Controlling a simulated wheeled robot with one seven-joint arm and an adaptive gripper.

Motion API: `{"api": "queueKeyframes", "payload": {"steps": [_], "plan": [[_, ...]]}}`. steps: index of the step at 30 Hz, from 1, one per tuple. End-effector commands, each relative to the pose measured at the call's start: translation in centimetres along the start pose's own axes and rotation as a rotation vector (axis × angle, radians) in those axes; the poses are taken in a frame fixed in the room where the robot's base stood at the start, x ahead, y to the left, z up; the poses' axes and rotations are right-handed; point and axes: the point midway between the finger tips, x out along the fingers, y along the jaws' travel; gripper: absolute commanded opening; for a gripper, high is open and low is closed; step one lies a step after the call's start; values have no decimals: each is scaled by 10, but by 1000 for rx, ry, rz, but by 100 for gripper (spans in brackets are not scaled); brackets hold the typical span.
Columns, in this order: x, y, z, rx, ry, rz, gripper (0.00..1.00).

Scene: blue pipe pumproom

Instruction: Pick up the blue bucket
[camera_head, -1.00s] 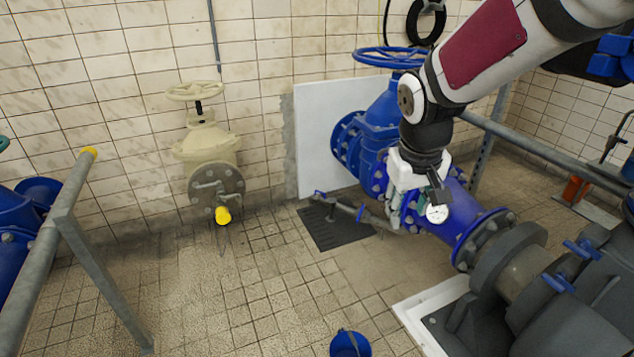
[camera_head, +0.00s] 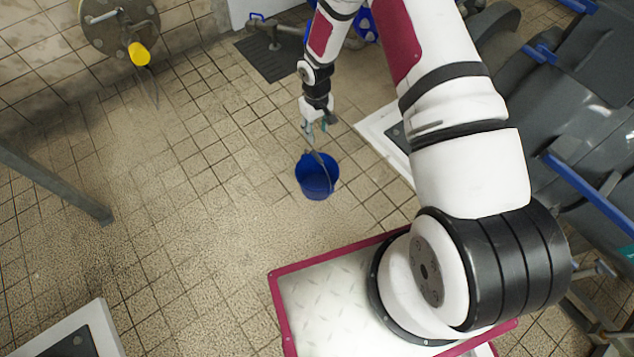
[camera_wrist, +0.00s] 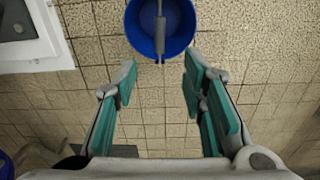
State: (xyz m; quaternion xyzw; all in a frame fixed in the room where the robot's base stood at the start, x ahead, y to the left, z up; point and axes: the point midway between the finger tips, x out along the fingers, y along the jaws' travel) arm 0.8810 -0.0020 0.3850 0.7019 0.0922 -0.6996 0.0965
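The blue bucket (camera_head: 316,177) stands upright on the tiled floor in the head view, near the middle. In the wrist view the bucket (camera_wrist: 140,40) is at the top centre, partly cut off by the frame edge. Its grey handle (camera_wrist: 160,32) shows across the bucket's opening. My gripper (camera_head: 317,129) is above the bucket at its far side in the head view. In the wrist view my gripper (camera_wrist: 158,75) is open, with its two green-padded fingers apart and nothing between them. The bucket and handle lie beyond the fingertips.
A pale framed plinth (camera_head: 384,140) is right of the bucket, beside large grey machinery (camera_head: 560,110). A dark floor grate (camera_head: 280,55) lies behind. A grey rail post (camera_head: 60,185) stands at left. The tiled floor left of the bucket is clear.

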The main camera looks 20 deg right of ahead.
Motion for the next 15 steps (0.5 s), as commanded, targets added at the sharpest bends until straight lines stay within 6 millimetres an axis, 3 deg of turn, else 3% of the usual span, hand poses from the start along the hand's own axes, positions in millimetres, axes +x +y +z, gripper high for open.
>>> {"api": "queueKeyframes", "payload": {"steps": [15], "plan": [[88, -2, 2, -2, -3, -7, 38]]}}
